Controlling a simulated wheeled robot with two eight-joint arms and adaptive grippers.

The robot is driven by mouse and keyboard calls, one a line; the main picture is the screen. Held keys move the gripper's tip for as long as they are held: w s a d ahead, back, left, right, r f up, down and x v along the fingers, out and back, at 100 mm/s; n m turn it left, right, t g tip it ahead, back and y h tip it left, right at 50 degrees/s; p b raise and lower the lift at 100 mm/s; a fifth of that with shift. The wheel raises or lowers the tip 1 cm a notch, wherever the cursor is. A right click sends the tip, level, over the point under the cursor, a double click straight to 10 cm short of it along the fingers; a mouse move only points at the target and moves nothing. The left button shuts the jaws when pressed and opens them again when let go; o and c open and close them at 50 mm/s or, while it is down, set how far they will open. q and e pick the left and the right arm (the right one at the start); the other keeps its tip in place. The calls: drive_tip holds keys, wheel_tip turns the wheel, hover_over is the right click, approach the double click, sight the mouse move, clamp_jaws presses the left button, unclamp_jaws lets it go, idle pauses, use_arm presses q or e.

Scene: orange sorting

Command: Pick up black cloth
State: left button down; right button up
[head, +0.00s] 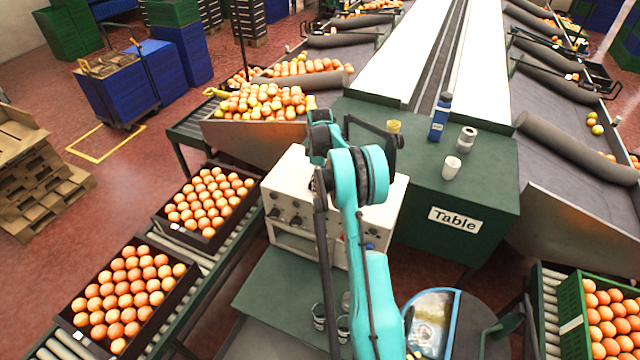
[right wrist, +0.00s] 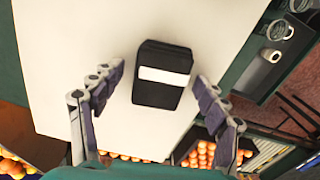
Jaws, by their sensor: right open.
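The black cloth (right wrist: 162,74) is a folded dark block with a white band across it. It lies on a white surface in the right wrist view. My right gripper (right wrist: 158,80) is open, with one finger on each side of the cloth and gaps between them. It appears empty, and its height above the cloth is hard to judge. In the head view my teal right arm reaches over the white control box (head: 290,205) and hides the cloth. My left gripper is not in view.
A green table (head: 410,180) behind the box carries a blue bottle (head: 440,117), a white cup (head: 451,168), a grey-white roll (head: 466,139) and a yellow cup (head: 393,127). Black crates of oranges stand on the left rollers. Glasses (head: 319,316) sit on a shelf below the box.

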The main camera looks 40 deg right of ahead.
drive_tip(key=c, duration=1.3)
drive_tip(key=shift+o, duration=0.2)
drive_tip(key=shift+r, duration=0.1)
